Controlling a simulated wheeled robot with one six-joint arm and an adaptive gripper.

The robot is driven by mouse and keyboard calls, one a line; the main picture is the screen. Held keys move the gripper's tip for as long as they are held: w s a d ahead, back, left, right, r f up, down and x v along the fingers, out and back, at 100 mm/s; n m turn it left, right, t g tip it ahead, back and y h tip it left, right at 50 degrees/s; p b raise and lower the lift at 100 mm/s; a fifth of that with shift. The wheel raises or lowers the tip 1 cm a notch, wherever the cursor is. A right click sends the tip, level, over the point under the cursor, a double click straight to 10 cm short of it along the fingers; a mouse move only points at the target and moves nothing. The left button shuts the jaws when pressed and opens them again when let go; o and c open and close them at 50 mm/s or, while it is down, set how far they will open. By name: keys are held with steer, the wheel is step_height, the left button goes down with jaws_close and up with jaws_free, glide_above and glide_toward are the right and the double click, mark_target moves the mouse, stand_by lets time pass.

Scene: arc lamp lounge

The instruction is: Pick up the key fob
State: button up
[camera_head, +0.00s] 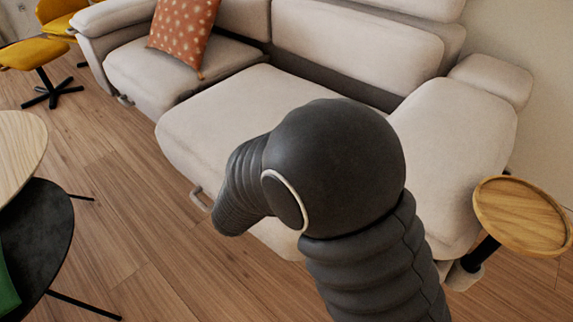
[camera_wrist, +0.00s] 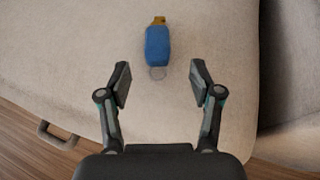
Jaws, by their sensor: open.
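A small blue key fob (camera_wrist: 157,46) with a yellow-brown end and a pale ring at its near end lies on the beige sofa seat (camera_wrist: 90,40) in the wrist view. My gripper (camera_wrist: 160,80) is open and empty, its two fingers apart to either side of the fob's line. The fob is just ahead of the fingertips, around the middle of the gap, and does not touch them. In the head view my dark arm hides part of the seat (camera_head: 215,105), and the fob and gripper do not show there.
An orange patterned cushion (camera_head: 183,36) leans on the sofa's left part. A round wooden side table (camera_head: 522,215) stands at the right. Two round tables, one pale (camera_head: 18,150) and one dark (camera_head: 40,235), stand at the left. A metal handle (camera_wrist: 57,135) sticks out at the seat's edge.

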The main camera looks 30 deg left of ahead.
steer(key=x, duration=0.5)
steer(key=shift+w+a+r, duration=0.2)
steer(key=shift+r, duration=0.05)
jaws_close()
